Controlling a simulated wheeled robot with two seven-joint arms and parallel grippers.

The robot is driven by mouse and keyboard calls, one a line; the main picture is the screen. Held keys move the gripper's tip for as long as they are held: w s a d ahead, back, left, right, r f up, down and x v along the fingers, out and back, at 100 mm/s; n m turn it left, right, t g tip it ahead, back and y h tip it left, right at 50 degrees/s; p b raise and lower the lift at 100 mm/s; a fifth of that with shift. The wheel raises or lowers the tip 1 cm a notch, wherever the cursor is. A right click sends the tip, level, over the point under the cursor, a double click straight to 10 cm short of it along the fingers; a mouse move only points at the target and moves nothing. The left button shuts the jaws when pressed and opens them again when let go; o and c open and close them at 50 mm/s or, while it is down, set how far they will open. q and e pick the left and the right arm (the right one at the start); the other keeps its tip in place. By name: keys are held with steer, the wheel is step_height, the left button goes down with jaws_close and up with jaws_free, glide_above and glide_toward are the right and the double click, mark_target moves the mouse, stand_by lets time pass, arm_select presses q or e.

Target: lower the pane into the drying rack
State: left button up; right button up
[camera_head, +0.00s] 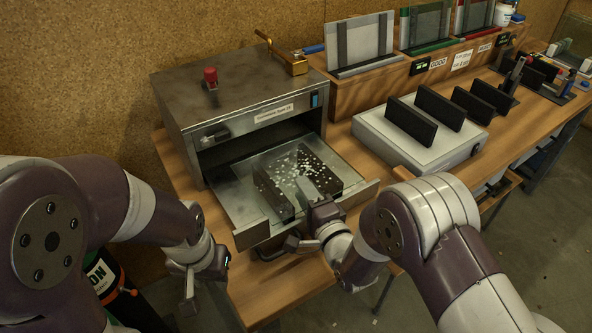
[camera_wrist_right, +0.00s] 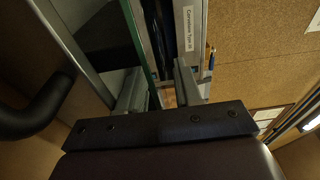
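A clear pane shows as a green glass edge in the right wrist view (camera_wrist_right: 141,45), running between my right gripper's fingers beside the left finger. In the head view, a patch of white specks (camera_head: 302,163) lies over the open drawer, between two dark upright blocks (camera_head: 273,193); the pane's outline is hard to make out there. My right gripper (camera_head: 316,190) is at the drawer's front, by the blocks. In its wrist view (camera_wrist_right: 160,88), a gap shows between the glass and the right finger. My left gripper (camera_head: 203,290) hangs empty left of the drawer, fingers apart. Which fixture is the drying rack is unclear.
The drawer (camera_head: 232,197) extends from a metal cabinet (camera_head: 240,85) with a red knob (camera_head: 210,77) and brass latch on top. Right of it stands a pale base (camera_head: 425,150) with upright black slats. Behind, framed panes (camera_head: 362,42) stand in a wooden rack (camera_head: 395,80).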

jaws_close()
stand_by(1.4)
